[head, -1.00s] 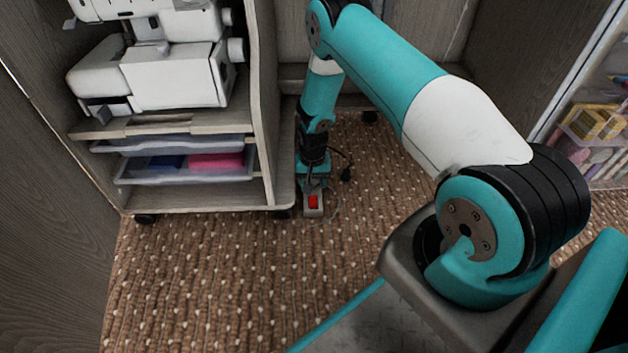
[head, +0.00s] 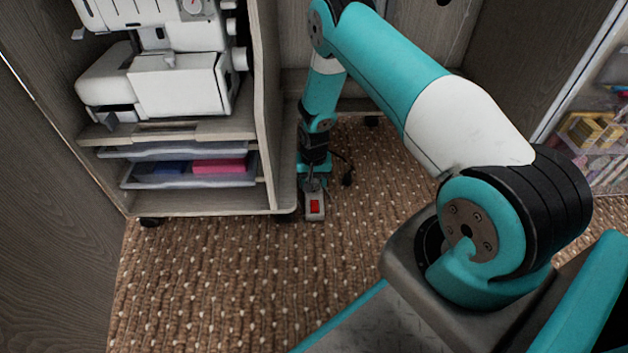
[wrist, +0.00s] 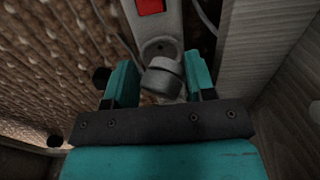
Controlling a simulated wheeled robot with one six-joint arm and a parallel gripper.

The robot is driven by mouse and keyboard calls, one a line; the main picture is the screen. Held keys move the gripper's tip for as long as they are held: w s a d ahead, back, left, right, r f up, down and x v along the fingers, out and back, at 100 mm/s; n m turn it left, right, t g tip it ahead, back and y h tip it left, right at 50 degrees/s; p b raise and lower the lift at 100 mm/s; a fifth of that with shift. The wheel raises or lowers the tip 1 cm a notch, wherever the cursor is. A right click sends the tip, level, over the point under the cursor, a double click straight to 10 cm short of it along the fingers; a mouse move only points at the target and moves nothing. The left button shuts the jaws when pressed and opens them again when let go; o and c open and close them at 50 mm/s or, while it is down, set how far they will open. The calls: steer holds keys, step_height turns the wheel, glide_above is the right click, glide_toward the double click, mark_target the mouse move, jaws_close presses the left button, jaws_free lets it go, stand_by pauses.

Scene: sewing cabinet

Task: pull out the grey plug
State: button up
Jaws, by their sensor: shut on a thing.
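The grey plug (wrist: 163,79) shows in the wrist view between the two teal fingers of my gripper (wrist: 160,66), by the end of the power strip (wrist: 172,22). My gripper is shut on it. A round socket shows on the strip just beyond the plug; I cannot tell whether the plug still sits in the strip. In the head view the strip (head: 315,216), with its red switch (head: 315,206), lies on the carpet below my gripper (head: 314,178). There the arm hides the plug.
A wooden trolley (head: 215,202) with a white sewing machine (head: 175,85) and trays stands close left of the strip. A black plug on a cord (head: 347,180) lies to the right. A clear bin (head: 600,135) stands far right. The carpet (head: 220,280) in front is clear.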

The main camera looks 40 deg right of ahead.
steer(key=shift+r, duration=0.35)
steer(key=shift+s+d, duration=0.1)
steer(key=shift+s+d+r+p, duration=0.1)
steer(key=shift+s+d+p, duration=0.25)
steer(key=shift+s+p, duration=0.2)
steer(key=shift+s+d+p, duration=0.8)
steer(key=shift+s+d, duration=0.3)
steer(key=shift+s, duration=0.45)
steer(key=shift+s+d+p, duration=0.75)
steer(key=shift+s+d, duration=0.35)
steer(key=shift+s, duration=0.45)
steer(key=shift+s+d+p, duration=0.8)
steer(key=shift+s+d, duration=0.3)
steer(key=shift+s, duration=0.45)
steer(key=shift+f+b, duration=1.6)
steer(key=shift+f, duration=0.85)
